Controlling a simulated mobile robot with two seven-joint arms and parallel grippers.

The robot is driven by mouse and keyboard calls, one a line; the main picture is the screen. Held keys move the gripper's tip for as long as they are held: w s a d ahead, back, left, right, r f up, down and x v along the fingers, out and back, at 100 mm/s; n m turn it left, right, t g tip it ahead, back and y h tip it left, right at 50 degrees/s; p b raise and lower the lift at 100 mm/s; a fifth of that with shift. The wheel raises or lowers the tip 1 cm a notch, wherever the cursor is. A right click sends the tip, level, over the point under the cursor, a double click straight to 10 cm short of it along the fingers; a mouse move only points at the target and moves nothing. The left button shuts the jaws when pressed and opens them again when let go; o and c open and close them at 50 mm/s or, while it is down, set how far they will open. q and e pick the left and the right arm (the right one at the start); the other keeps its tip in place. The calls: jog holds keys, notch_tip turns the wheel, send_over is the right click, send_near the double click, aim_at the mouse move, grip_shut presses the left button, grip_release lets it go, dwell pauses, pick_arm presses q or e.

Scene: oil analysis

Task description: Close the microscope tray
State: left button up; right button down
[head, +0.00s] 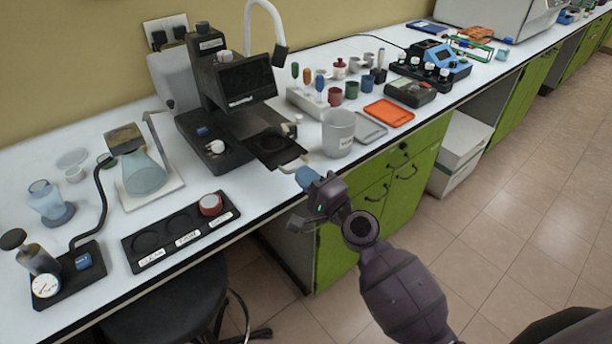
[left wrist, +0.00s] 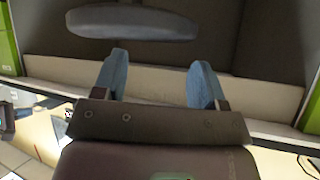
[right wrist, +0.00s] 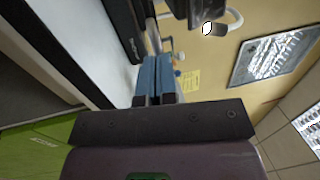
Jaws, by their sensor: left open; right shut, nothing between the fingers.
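The black microscope (head: 228,90) with its screen stands on the white counter. Its dark flat tray (head: 276,150) sticks out from the base toward the counter's front edge. My right gripper (head: 303,176) has its blue fingers close to the tray's front right corner; I cannot tell if they touch it. In the right wrist view the right fingers (right wrist: 157,76) are together and empty, beside a dark part and a pale rod. My left gripper (left wrist: 158,72) is open and empty in the left wrist view, facing a dark seat-like shape. It is outside the head view.
A grey translucent beaker (head: 338,135) stands close to the right of the tray. A black three-well holder (head: 180,232) lies to the left, and a flask (head: 143,172) stands behind it. A black stool (head: 170,305) is below the counter edge. Green drawers (head: 385,185) are under the counter.

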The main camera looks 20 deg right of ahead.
aim_at(268, 141)
jog(key=b+x, duration=0.1)
jog(key=x, duration=0.3)
jog(key=f+x, duration=0.1)
jog(key=x, duration=0.4)
jog(key=f+b+x, duration=0.1)
jog(key=x, duration=0.3)
jog(key=shift+w+f+b, duration=0.2)
jog(key=shift+w+b, duration=0.1)
jog(key=shift+w, duration=0.3)
jog(key=shift+r, duration=0.35)
jog(key=shift+r, duration=0.1)
